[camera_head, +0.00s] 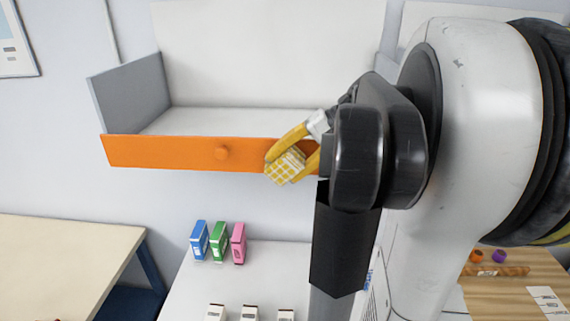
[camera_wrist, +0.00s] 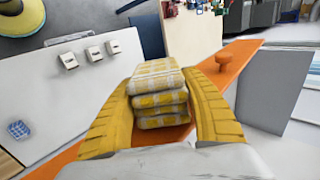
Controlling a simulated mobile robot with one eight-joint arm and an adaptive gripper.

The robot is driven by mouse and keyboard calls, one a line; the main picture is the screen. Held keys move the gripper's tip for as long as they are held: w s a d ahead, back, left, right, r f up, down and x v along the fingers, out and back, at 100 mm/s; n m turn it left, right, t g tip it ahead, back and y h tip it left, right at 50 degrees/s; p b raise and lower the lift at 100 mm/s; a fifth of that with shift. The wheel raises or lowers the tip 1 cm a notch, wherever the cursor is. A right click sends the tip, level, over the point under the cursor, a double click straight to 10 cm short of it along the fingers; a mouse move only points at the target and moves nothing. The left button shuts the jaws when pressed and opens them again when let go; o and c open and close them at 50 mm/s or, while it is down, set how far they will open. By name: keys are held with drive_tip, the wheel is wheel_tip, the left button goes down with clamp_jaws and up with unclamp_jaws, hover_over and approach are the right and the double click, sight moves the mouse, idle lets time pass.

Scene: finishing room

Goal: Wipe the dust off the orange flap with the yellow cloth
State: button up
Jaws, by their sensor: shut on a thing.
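My gripper (camera_head: 292,162) has yellow fingers and is shut on the folded yellow checked cloth (camera_head: 285,167). The cloth is over the flap's face, right of the knob; I cannot tell whether it touches. In the wrist view the cloth (camera_wrist: 157,92) sits between both fingers, with the flap (camera_wrist: 238,58) behind it. My arm hides the flap's right end. No dust can be made out on the visible part.
Blue, green and pink boxes (camera_head: 219,242) stand on a white table (camera_head: 265,262) below the flap. Several small white items (camera_head: 250,313) lie at its front. A pale table (camera_head: 65,262) is at left, a wooden one (camera_head: 520,271) at right. Wall space below the flap is clear.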

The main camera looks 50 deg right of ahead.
sight(282, 179)
drive_tip(key=shift+s+a, duration=1.75)
drive_tip(key=shift+a, duration=0.3)
drive_tip(key=shift+p, duration=0.3)
drive_tip(key=shift+s+a+p, duration=0.3)
drive_tip(key=shift+s+a, duration=0.65)
drive_tip(key=shift+a, duration=0.2)
drive_tip(key=shift+d, duration=0.1)
drive_tip(key=shift+w+d+r, duration=0.25)
drive_tip(key=shift+w+d, duration=0.5)
drive_tip(key=shift+d, duration=0.1)
drive_tip(key=shift+w+d+r, duration=0.25)
drive_tip(key=shift+w+d, duration=0.5)
drive_tip(key=shift+d, duration=0.1)
drive_tip(key=shift+w+d+r, duration=0.25)
drive_tip(key=shift+w+d, duration=0.5)
drive_tip(key=shift+d, duration=0.1)
drive_tip(key=shift+w+d+b, duration=0.4)
drive_tip(key=shift+w+d, duration=0.2)
drive_tip(key=shift+d, duration=0.15)
